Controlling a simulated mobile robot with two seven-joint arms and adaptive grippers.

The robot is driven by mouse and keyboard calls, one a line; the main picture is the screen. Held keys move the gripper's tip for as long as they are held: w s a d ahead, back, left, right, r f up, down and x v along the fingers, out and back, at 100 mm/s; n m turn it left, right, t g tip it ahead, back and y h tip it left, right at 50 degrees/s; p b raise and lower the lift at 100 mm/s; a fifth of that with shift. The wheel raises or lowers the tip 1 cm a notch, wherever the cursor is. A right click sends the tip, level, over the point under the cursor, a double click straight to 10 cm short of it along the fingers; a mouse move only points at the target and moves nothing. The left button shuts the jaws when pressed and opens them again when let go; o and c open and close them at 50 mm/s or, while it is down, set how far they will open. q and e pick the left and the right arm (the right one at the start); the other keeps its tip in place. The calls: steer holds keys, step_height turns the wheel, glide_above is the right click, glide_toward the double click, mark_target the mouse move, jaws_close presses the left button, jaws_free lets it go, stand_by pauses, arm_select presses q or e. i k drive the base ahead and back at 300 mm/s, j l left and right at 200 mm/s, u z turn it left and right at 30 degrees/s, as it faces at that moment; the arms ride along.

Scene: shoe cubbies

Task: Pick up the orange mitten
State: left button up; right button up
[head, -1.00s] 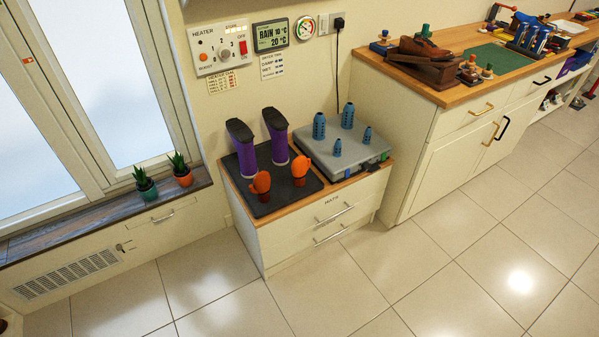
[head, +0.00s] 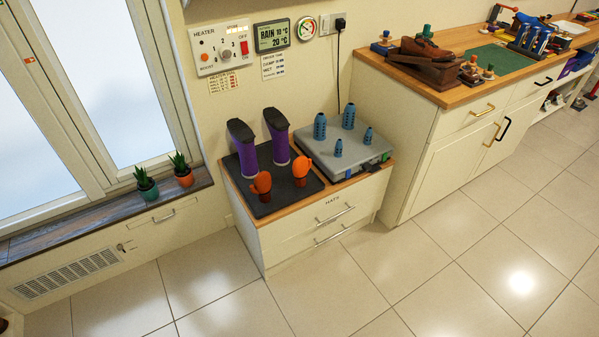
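The left orange mitten (head: 262,182) is in front of one purple boot, and the right orange mitten (head: 302,166) is a little further right. Neither of my grippers is in the head view.
Two purple boots (head: 243,150) stand behind the mittens. A grey drying unit (head: 325,158) with several blue pegs is beside the mat. A taller workbench (head: 432,135) stands to the right, and potted plants (head: 147,186) sit on the sill. The tiled floor in front is clear.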

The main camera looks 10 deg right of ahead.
mark_target(301, 166)
steer(key=i+j+z, duration=0.1)
steer(key=i, duration=0.4)
steer(key=i+j+z, duration=0.1)
steer(key=i, duration=0.35)
steer(key=z, duration=1.35)
